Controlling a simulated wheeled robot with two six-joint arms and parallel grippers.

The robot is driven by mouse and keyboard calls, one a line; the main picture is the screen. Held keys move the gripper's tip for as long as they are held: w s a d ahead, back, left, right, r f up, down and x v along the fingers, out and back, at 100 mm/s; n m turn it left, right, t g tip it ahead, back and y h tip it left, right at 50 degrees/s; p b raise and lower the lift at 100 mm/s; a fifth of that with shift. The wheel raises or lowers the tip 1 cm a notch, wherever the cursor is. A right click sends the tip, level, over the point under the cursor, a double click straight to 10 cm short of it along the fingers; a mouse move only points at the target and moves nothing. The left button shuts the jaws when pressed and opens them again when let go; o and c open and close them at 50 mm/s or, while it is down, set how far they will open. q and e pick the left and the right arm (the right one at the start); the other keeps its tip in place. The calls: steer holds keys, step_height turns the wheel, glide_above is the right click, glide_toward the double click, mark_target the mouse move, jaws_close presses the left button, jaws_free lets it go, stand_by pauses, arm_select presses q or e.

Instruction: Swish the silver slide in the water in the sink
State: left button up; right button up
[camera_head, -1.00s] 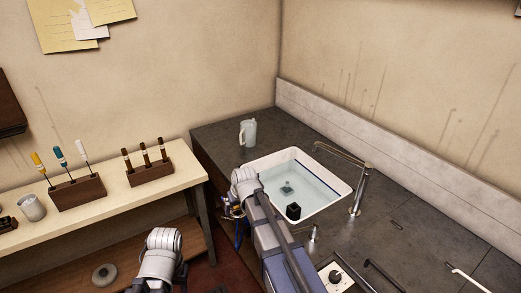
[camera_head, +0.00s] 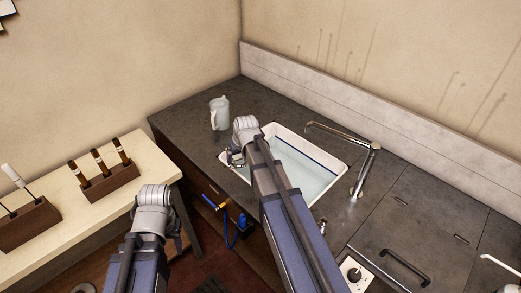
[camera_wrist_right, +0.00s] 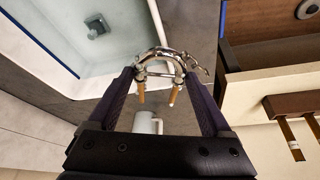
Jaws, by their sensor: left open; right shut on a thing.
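The silver slide (camera_wrist_right: 160,62) is a U-shaped bent tube with brass-coloured ends. My right gripper (camera_wrist_right: 160,78) is shut on it, a purple finger at each side. In the head view the slide (camera_head: 235,157) is at the sink's left corner; the wrist view shows it above the counter and rim, outside the basin. The white sink (camera_head: 335,156) holds clear, pale water (camera_head: 305,170), partly hidden by my right arm. My left gripper (camera_head: 174,240) is open near the bench's right end, its fingers mostly hidden by its wrist.
A pale jug (camera_head: 219,113) stands on the dark counter left of the sink. A metal faucet (camera_head: 345,142) reaches over the sink's right side. A bench (camera_head: 70,225) with wooden racks (camera_head: 108,184) is at left. A drain (camera_wrist_right: 96,26) shows in the basin.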

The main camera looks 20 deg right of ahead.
steer(key=d+m, duration=0.1)
steer(key=d, duration=0.8)
step_height(320, 180, down, 19)
steer(key=b, duration=1.9)
steer(key=shift+a+f, duration=0.1)
steer(key=shift+a, duration=0.05)
steer(key=shift+s, duration=0.15)
steer(key=shift+s+d, duration=0.25)
steer(key=shift+s, duration=0.35)
steer(key=shift+s+d, duration=0.25)
steer(key=shift+s, duration=0.35)
steer(key=shift+w, duration=0.1)
steer(key=shift+w+a+h, duration=0.15)
steer(key=shift+w+a, duration=0.1)
steer(key=shift+w, duration=0.45)
steer(key=shift+w+a+h, duration=0.15)
steer(key=shift+w+a, duration=0.1)
steer(key=shift+w, duration=0.4)
